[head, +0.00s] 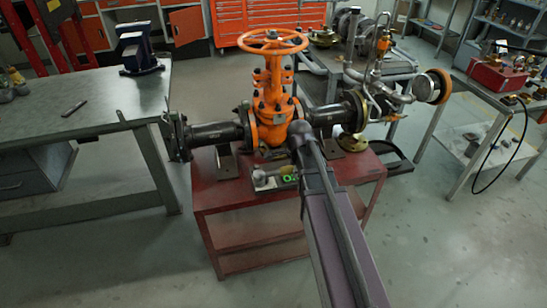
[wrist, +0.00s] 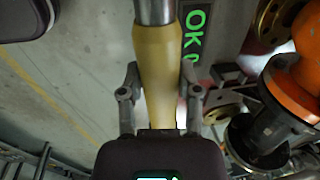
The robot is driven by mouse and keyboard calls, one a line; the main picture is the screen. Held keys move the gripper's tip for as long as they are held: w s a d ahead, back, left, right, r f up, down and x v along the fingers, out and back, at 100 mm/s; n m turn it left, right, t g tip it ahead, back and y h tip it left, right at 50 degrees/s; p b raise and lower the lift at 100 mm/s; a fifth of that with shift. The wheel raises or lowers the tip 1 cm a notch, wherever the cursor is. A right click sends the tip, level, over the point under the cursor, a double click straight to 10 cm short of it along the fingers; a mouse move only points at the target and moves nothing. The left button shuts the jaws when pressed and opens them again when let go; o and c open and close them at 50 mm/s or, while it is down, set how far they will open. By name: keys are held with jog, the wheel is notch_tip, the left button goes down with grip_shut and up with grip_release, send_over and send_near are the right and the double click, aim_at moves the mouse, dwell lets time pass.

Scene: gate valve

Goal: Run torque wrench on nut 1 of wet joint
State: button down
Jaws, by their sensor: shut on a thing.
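The orange gate valve (head: 272,100) with its handwheel stands on a red cart, with black flanged pipes (head: 215,132) on both sides. In the wrist view my gripper (wrist: 161,90) is shut on the yellow handle of the torque wrench (wrist: 158,55), one finger on each side. Its steel shaft (wrist: 155,10) runs out of the top edge, so the wrench head is hidden. A dark strip beside the handle shows green "OK" (wrist: 194,32). In the head view my arm reaches the valve's front, with green marks (head: 290,178) there. I cannot tell nut 1 or the wet joint apart.
The red cart (head: 290,228) carries the valve assembly. A workbench (head: 90,108) with a blue vise (head: 139,50) stands at the left. Another table with a red box (head: 497,75) is at the right. In the wrist view orange valve parts (wrist: 290,85) lie close on the right.

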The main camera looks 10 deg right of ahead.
jog(key=shift+r, duration=0.15)
notch_tip(320, 180, up, 9)
jog(key=p, duration=0.8)
jog(key=shift+f+p, duration=0.2)
jog(key=shift+p, duration=0.2)
jog(key=shift+d, duration=0.1)
